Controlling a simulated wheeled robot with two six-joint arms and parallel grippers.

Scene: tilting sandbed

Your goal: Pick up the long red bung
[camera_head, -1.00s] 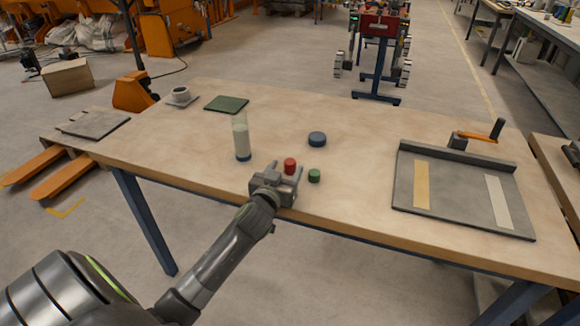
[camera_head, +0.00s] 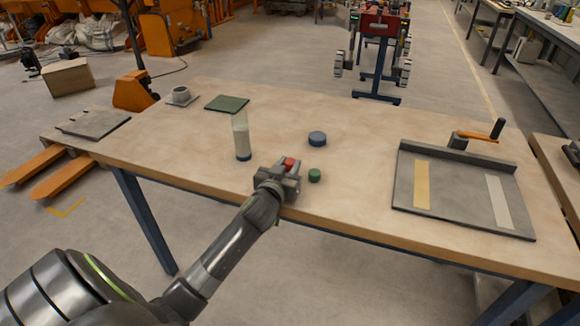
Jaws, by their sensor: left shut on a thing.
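The red bung (camera_head: 289,162) is at the front edge area of the wooden table, between the fingers of my left gripper (camera_head: 288,168). The gripper is shut on it, and only the bung's upper part shows above the fingers. I cannot tell whether the bung still touches the table. My left arm reaches in from the lower left. My right gripper is not in view.
A green bung (camera_head: 314,175) stands just right of the gripper. A clear cylinder with pale contents (camera_head: 242,138) stands to the left. A blue disc (camera_head: 317,139) lies behind. A green mat (camera_head: 227,103) and a cup (camera_head: 181,94) are at back left.

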